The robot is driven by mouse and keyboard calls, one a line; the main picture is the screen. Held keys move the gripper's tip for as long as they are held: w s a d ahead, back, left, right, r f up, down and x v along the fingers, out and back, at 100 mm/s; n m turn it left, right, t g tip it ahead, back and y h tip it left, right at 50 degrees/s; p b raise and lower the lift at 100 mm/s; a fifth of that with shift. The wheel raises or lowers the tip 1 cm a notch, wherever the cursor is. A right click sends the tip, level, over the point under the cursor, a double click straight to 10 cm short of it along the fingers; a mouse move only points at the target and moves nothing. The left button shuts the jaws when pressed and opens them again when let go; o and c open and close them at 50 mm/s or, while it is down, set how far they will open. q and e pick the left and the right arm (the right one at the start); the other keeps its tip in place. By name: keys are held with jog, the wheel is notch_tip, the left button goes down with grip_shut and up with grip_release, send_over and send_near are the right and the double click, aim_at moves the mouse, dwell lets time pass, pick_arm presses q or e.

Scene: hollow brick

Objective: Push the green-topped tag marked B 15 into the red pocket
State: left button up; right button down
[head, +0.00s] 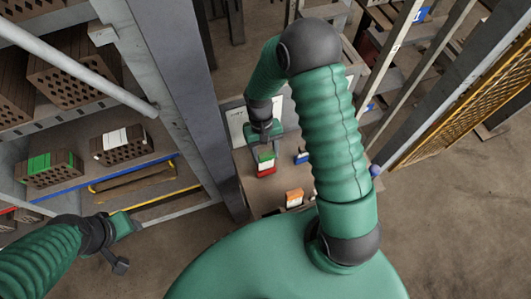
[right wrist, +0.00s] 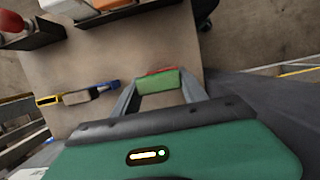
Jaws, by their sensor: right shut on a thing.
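The green-topped tag (head: 266,156) is upright over the table, with a white part below its green top. Its lettering is too small to read. The red pocket (head: 265,171) is directly below the tag; whether the tag's lower end is inside it I cannot tell. My right gripper (right wrist: 158,88) is shut on the tag, whose green top (right wrist: 160,81) shows between the fingers in the right wrist view. A thin red edge (right wrist: 160,71) shows just beyond it. My left gripper (head: 125,227) is by the shelf at lower left, away from the tag; its jaws are unclear.
A blue pocket (head: 302,157) and an orange-topped item (head: 294,198) are on the same table. A grey post (head: 185,90) stands left of the table. Shelves with hollow bricks (head: 122,143) are at left, and a yellow mesh fence (head: 455,95) is at right.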

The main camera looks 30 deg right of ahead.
jog(key=shift+f+b, duration=1.35)
jog(key=shift+f, duration=0.75)
jog(key=c, duration=0.5)
grip_release()
jog(key=shift+r, duration=0.1)
jog(key=b+v, duration=0.1)
jog(key=v, duration=1.5)
jog(key=shift+w+d+r, duration=0.1)
jog(key=shift+w+r, duration=0.15)
jog(key=shift+r, duration=0.1)
jog(key=n+t+b, duration=0.2)
jog(key=n+t, duration=0.1)
jog(key=t, duration=0.3)
send_near(266, 162)
jog(key=shift+h, duration=0.4)
jog(key=a+r, duration=0.1)
jog(key=a, duration=0.2)
jog(key=a+r, duration=0.1)
jog(key=a, duration=0.1)
jog(key=shift+s+r, duration=0.3)
jog(key=shift+s, duration=0.1)
